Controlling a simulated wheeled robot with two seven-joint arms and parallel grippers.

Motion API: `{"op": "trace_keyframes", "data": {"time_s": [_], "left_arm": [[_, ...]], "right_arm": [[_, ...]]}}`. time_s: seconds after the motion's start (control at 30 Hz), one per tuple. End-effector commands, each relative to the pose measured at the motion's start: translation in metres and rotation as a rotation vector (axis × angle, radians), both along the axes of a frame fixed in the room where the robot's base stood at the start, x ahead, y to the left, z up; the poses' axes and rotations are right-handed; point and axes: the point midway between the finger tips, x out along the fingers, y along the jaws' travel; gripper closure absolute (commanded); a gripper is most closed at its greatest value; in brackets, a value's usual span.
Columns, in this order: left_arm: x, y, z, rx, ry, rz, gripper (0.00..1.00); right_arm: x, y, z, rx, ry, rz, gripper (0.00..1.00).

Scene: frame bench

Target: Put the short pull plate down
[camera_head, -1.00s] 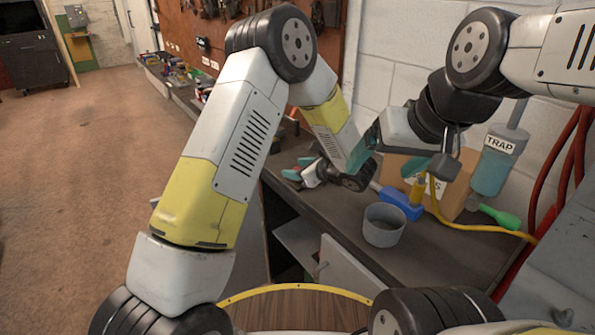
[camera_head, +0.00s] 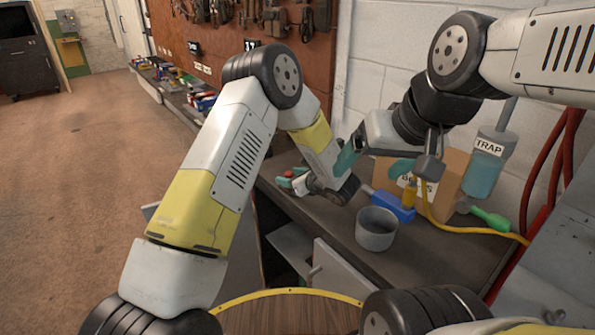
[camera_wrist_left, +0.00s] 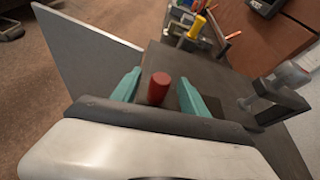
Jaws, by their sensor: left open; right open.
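My left gripper (camera_head: 293,178) is open low over the far left end of the bench. In the left wrist view its teal fingers (camera_wrist_left: 160,92) stand apart on either side of a short red cylinder (camera_wrist_left: 158,88), with a gap visible on each side. The red piece shows as a small spot in the head view (camera_head: 288,174). I cannot tell whether it is the pull of the short pull plate; no plate can be made out clearly under it. My right gripper (camera_head: 374,163) is open and empty above the bench, in front of the cardboard box (camera_head: 440,185).
A grey round bin (camera_head: 376,230), a blue block (camera_head: 393,206) and a green-handled tool (camera_head: 490,217) are on the bench. A yellow cable runs right. In the wrist view, a grey panel (camera_wrist_left: 85,55) juts out left and a clamp (camera_wrist_left: 275,95) stands right.

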Motion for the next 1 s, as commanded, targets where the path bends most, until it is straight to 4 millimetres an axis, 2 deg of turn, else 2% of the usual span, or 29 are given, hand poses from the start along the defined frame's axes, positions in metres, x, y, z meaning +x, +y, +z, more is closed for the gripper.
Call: {"op": "trace_keyframes", "data": {"time_s": [0.2, 0.5, 0.57, 0.77, 0.8, 1.0], "left_arm": [[0.024, 0.017, -0.013, -0.001, 0.001, 0.003, 0.48], [0.029, 0.019, -0.015, 0.0, 0.001, 0.001, 0.48], [0.029, 0.02, -0.015, 0.0, 0.001, 0.001, 0.58], [0.029, 0.019, -0.015, -0.001, 0.001, 0.001, 0.97], [0.029, 0.019, -0.015, -0.001, 0.001, 0.001, 1.0], [0.029, 0.019, -0.015, -0.001, 0.0, 0.001, 1.0]], "right_arm": [[0.0, 0.0, 0.0, 0.0, 0.0, 0.0, 0.15], [0.0, 0.0, 0.0, 0.0, 0.0, 0.0, 0.15], [0.0, 0.0, 0.0, 0.0, 0.0, 0.0, 0.15], [0.0, 0.0, 0.0, 0.0, 0.0, 0.0, 0.15], [0.0, 0.0, 0.0, 0.0, 0.0, 0.0, 0.15], [0.0, 0.0, 0.0, 0.0, 0.0, 0.0, 0.15]]}}
